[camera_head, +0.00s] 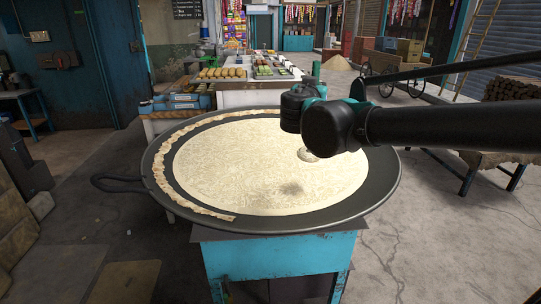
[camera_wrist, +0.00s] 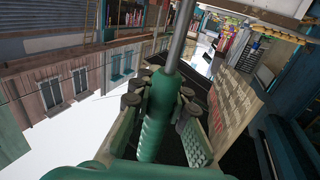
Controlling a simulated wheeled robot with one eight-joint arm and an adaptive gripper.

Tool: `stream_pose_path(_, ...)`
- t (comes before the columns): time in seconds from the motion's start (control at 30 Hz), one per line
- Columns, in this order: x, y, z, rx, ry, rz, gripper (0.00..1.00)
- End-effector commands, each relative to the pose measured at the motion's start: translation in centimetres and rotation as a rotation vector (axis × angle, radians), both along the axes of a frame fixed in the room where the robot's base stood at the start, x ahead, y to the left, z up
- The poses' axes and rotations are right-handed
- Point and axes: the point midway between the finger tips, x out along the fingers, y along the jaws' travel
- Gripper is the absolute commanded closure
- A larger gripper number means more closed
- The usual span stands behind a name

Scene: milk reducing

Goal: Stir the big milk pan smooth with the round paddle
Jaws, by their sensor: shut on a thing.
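The big milk pan (camera_head: 384,190) is a wide, shallow dark pan on a blue stand (camera_head: 275,258). Its milk (camera_head: 235,165) is pale cream with a grainy surface. A creamy crust strip (camera_head: 160,175) lines the pan's left rim. In the wrist view my gripper (camera_wrist: 160,104) is shut on the green handle of the paddle (camera_wrist: 154,135), with a metal rod (camera_wrist: 181,35) extending beyond it. In the head view my arm reaches over the pan's right side and hides most of the gripper. A small pale rounded patch (camera_head: 307,155), possibly the paddle's head, shows beside the arm at the milk.
Behind the pan is a counter (camera_head: 255,97) with trays of sweets (camera_head: 222,73). Blue boxes (camera_head: 176,103) stand at its left. A bench with sacking (camera_head: 495,160) stands right. Open floor lies front right.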

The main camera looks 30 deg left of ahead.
Motion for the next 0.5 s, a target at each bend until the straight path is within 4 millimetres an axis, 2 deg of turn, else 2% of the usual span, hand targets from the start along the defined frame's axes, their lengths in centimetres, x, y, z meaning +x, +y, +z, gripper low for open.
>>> stream_pose_path(0.5,-5.7,-4.2,0.0,0.000,0.000,0.002,1.00)
